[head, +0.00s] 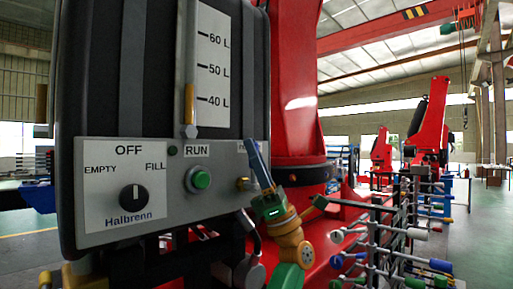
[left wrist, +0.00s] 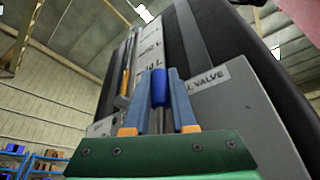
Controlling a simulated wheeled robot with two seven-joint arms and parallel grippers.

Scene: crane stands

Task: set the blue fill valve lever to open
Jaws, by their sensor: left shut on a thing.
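In the left wrist view the blue fill valve lever (left wrist: 159,86) stands between the two fingers of my left gripper (left wrist: 160,90). The gripper is shut on it, and the lever's lower end lies between the finger bases. In the head view my left gripper (head: 256,160) is at the right end of the grey control panel (head: 220,207). There its fingers and green body hide the lever and most of the valve label. Part of a brass fitting (head: 243,184) shows just left of the fingers. My right gripper is in neither view.
The panel also carries a black EMPTY/OFF/FILL knob (head: 133,198) and a green RUN button (head: 201,179). A level gauge (head: 208,65) rises above it on the dark tank (head: 95,70). A rack of several coloured handles (head: 385,235) stands right of my arm, near the red crane column (head: 292,90).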

